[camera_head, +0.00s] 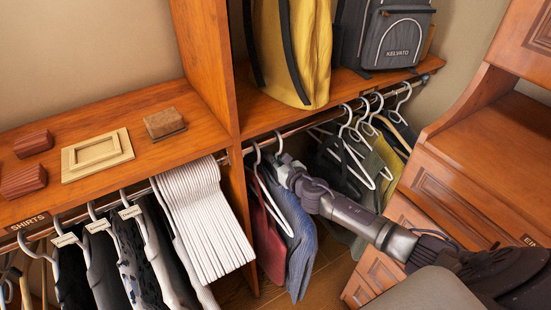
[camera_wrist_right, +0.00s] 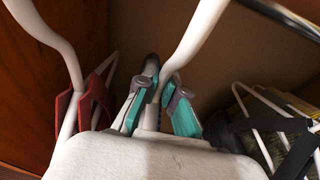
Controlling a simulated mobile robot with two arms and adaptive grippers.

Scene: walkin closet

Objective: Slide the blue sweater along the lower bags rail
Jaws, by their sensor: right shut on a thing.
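The blue sweater (camera_head: 298,250) hangs from a white hanger (camera_head: 278,145) on the lower bags rail (camera_head: 325,112), just right of a dark red garment (camera_head: 266,235). My right gripper (camera_head: 284,168) reaches in from the right, at the hanger just below the rail. In the right wrist view, the teal-padded fingers of the gripper (camera_wrist_right: 160,108) are shut on the white hanger's neck (camera_wrist_right: 188,45). The sweater itself cannot be made out in that view. My left gripper is not in view.
Several hangers with dark and olive garments (camera_head: 370,165) hang farther right on the rail. Between them and the sweater is a short free stretch. A wooden divider (camera_head: 236,200) stands left; a drawer cabinet (camera_head: 480,170) stands right. A yellow bag (camera_head: 300,50) and grey backpack (camera_head: 398,38) sit above.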

